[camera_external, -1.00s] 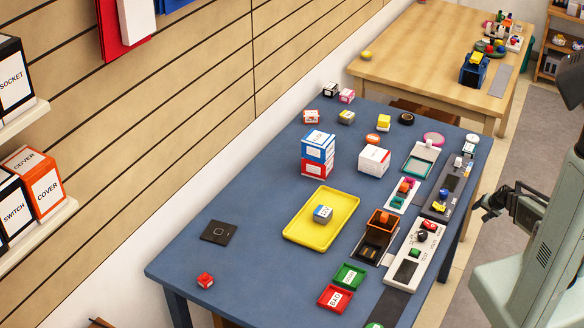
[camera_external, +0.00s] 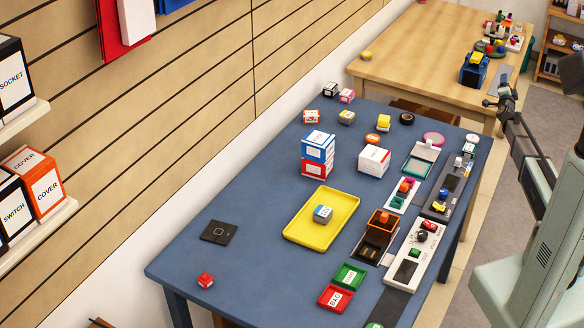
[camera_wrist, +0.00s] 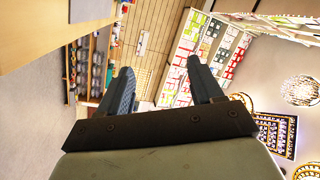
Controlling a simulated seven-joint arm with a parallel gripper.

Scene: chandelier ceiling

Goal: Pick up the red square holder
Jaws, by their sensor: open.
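A red square holder (camera_external: 335,298), shallow and with a white label, lies on the blue table near its front right edge. It sits just below a matching green holder (camera_external: 349,276). My gripper (camera_external: 492,98) is up at the right, beyond the table's right side and far from the red holder. In the wrist view my gripper (camera_wrist: 160,68) has its two dark fingers spread with nothing between them. The wrist view is turned toward the room, and I cannot see the red holder in it.
The table's front left is mostly clear.

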